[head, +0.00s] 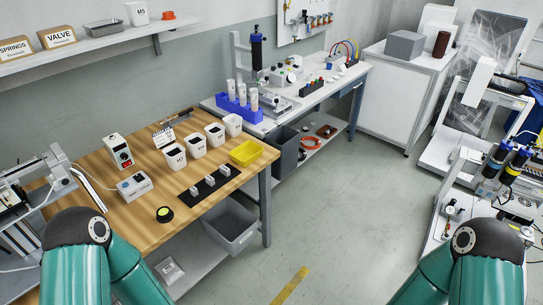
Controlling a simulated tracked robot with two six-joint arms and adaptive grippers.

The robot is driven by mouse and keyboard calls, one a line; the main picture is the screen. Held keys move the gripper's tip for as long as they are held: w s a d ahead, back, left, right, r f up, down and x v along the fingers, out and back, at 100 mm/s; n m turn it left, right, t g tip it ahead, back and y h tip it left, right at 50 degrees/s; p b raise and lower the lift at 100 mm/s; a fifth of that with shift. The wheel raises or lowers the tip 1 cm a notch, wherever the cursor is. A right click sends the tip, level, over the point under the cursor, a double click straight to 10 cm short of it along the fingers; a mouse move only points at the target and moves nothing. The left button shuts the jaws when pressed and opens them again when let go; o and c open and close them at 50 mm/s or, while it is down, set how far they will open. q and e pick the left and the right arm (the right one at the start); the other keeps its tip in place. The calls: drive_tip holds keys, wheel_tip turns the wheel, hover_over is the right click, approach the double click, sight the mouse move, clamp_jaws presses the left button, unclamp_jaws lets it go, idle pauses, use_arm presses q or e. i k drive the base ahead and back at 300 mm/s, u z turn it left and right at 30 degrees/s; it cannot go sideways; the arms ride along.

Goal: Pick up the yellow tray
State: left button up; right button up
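The yellow tray (246,152) is a small, shallow open box. It sits on the wooden workbench (130,205), near the bench's right end and beside a row of white bins. Nothing covers it. Teal and black links of my two arms show at the bottom left and bottom right of the head view. Neither gripper shows in the view. Both visible arm links are well apart from the tray.
Several white bins (174,156) stand left of the tray. A black mat (209,187) with small blocks lies in front. A grey bin (230,225) sits below. A white bench (285,105) stands behind. The floor (340,220) at centre is clear.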

sight(249, 152)
drive_tip(key=z, duration=0.9)
drive_tip(key=i, duration=3.4)
drive_tip(key=u, duration=5)
drive_tip(key=i, duration=0.1)
drive_tip(key=z, duration=1.4)
